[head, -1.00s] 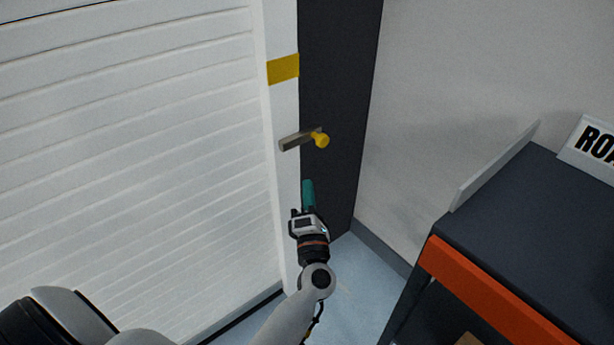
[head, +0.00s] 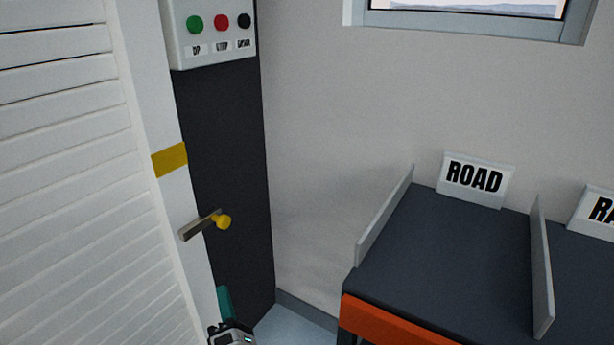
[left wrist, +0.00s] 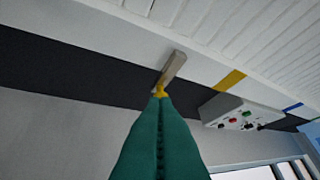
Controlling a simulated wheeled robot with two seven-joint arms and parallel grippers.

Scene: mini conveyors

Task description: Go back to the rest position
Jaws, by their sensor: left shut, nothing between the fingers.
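My left gripper (head: 224,305) is at the bottom of the head view, below a door handle, with its teal fingers pointing up. In the left wrist view its teal fingers (left wrist: 160,125) are pressed together with nothing between them. The grey lever handle with a yellow knob (head: 222,222) is on the edge of the white slatted shutter. It also shows in the left wrist view (left wrist: 173,67), just past the fingertips; I cannot tell whether they touch, but in the head view there is a gap. My right gripper is not in view.
A control box (head: 213,35) with green, red and black buttons is on the dark post (head: 225,130). A dark table (head: 440,260) with an orange front edge, grey dividers and a ROAD sign (head: 474,178) stands at right. The white shutter (head: 70,200) fills the left.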

